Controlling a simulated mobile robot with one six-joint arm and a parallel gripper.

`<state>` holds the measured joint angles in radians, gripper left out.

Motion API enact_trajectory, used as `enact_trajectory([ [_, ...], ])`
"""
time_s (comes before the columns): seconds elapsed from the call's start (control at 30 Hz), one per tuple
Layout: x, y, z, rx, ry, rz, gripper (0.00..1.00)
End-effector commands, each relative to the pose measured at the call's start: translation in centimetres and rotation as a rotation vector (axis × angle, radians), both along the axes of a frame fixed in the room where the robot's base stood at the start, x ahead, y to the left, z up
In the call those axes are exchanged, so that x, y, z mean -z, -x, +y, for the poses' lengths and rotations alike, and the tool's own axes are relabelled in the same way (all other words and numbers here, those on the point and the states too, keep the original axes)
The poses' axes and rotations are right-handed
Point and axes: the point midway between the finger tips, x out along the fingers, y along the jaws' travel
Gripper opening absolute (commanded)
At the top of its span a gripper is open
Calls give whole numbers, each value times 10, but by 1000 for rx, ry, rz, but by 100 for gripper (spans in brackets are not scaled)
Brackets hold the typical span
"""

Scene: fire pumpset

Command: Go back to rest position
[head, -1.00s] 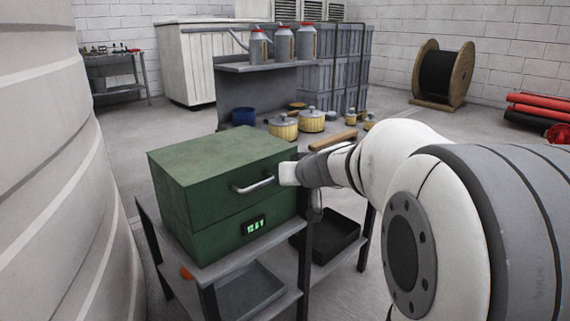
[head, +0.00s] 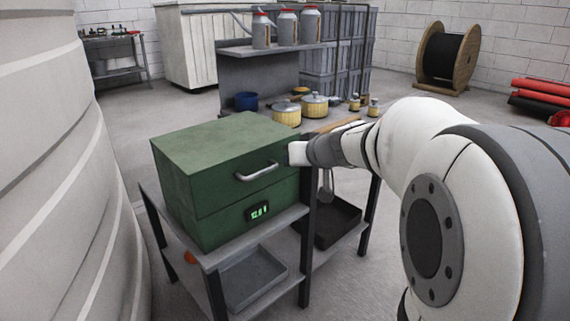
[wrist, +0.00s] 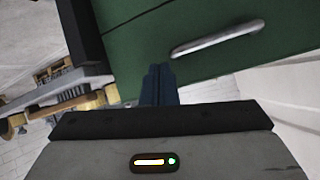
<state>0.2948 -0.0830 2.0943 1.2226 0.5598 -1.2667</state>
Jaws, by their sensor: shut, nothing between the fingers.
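My gripper shows in the wrist view (wrist: 158,72) as two dark blue fingers pressed together, with nothing between them. In the head view, the white end of my arm is at the right side of the green box (head: 220,165), near its silver handle (head: 257,172). The fingers themselves cannot be made out there. In the wrist view the handle (wrist: 217,38) lies beyond and to the right of the fingertips, apart from them in the picture. The green box is closed and carries a small lit green display (head: 258,211).
The box stands on a grey table (head: 290,222) with a grey tray (head: 250,277) and a black tray (head: 335,222) below. A large pale ribbed cylinder (head: 60,180) is close on the left. A shelf with grey cans (head: 286,28) and a cable reel (head: 447,58) stand behind.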

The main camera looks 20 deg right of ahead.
Motion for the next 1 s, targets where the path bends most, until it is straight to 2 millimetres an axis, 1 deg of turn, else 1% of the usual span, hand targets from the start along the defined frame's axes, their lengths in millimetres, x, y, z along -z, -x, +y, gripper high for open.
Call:
enact_trajectory([
  [0.03,16,13,-4,6,-4,7,0],
  [0.2,37,42,-15,6,-2,7,0],
  [0.3,47,55,-19,5,-3,7,0],
  [0.4,52,64,-22,4,-3,7,0],
  [0.53,53,71,-22,0,-3,10,0],
  [0.57,51,72,-21,-4,-4,14,0],
  [0.67,34,78,-11,-25,-10,39,0],
  [0.77,8,89,5,-56,-20,89,0],
  [0.9,-25,109,28,-97,-29,185,0],
  [1.0,-48,124,41,-116,-27,254,0],
])
